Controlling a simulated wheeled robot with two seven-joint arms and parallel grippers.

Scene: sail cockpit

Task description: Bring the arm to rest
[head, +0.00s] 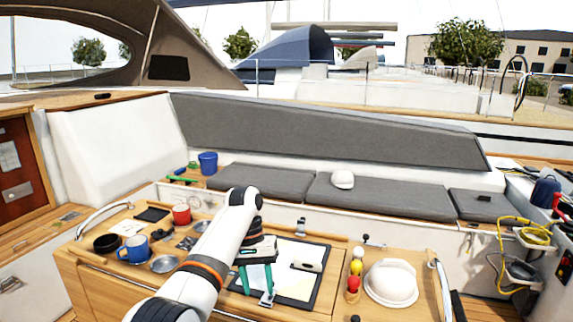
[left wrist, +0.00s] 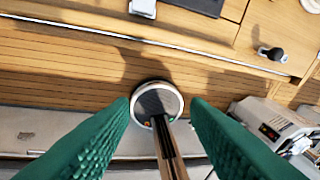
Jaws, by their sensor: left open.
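My left arm comes in from the bottom of the head view and reaches over the wooden table (head: 325,303). Its left gripper (head: 257,289) has two green fingers pointing down in front of a dark board with pale sheets (head: 300,285). The fingers are apart. In the left wrist view the left gripper (left wrist: 160,103) is open, with a clear gap between the fingertips. A round silver-rimmed thing with a dark shaft shows in that gap; I cannot tell what it is or that the fingers touch it. My right gripper is not in view.
A blue mug (head: 134,249), a red mug (head: 181,216), a black bowl (head: 107,243) and a metal dish (head: 165,263) stand left of my arm. A white domed thing (head: 391,281) and red and yellow balls stand at right. Grey cushions (head: 385,203) lie behind.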

